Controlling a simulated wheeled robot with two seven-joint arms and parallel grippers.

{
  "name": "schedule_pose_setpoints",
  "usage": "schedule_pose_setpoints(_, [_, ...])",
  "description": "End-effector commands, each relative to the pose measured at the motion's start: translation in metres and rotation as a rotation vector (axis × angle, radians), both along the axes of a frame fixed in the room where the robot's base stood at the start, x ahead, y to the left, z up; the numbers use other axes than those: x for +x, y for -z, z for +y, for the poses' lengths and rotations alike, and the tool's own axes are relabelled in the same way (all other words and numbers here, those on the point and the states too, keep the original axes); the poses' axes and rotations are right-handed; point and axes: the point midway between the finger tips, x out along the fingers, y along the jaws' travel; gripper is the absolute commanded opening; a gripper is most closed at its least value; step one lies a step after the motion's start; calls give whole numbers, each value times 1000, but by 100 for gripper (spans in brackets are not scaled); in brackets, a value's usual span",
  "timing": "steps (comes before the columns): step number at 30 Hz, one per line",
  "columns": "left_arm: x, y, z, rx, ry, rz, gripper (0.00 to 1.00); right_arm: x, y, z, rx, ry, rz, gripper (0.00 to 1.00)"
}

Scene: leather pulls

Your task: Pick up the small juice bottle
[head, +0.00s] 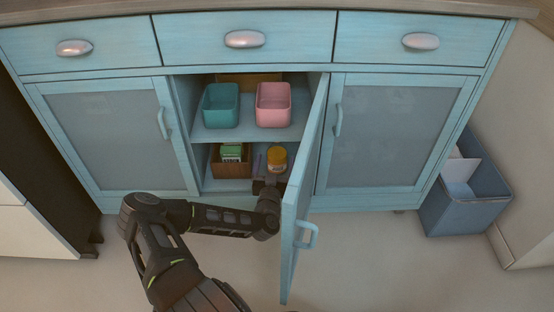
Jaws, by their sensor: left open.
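A small bottle with a yellow-orange top (277,154) stands upright on the cabinet's lower shelf, right of centre; it looks like the juice bottle. My left gripper (268,184) is in the cabinet opening at the lower shelf, just in front of the bottle. It is open; its fingers are small and dark here, and I cannot tell whether they touch the bottle. The gripper hides the bottle's lower part. My right gripper is not in view.
The open cabinet door (299,215) stands close to the right of my left wrist. A brown box (231,168) with green items is left of the bottle. A teal bin (221,106) and a pink bin (273,105) sit above. A blue-grey bin (466,213) stands far right.

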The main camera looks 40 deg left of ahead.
Motion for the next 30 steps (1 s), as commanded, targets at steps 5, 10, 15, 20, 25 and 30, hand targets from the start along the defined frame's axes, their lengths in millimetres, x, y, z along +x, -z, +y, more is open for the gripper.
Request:
schedule_pose_setpoints(5, [10, 1, 6, 0, 0, 0, 90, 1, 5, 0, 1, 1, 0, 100])
schedule_pose_setpoints(10, [9, 0, 6, 0, 0, 0, 90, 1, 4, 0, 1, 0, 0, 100])
schedule_pose_setpoints(15, [15, 3, 9, 1, 0, -1, 90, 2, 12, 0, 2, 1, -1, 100])
schedule_pose_setpoints(20, [35, 7, 20, -2, -1, -2, 90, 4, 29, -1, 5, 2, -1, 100])
schedule_pose_setpoints(25, [52, 3, 31, -1, -1, -1, 90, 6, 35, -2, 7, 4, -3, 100])
schedule_pose_setpoints(30, [54, 0, 32, 0, 0, 0, 90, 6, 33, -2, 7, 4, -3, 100])
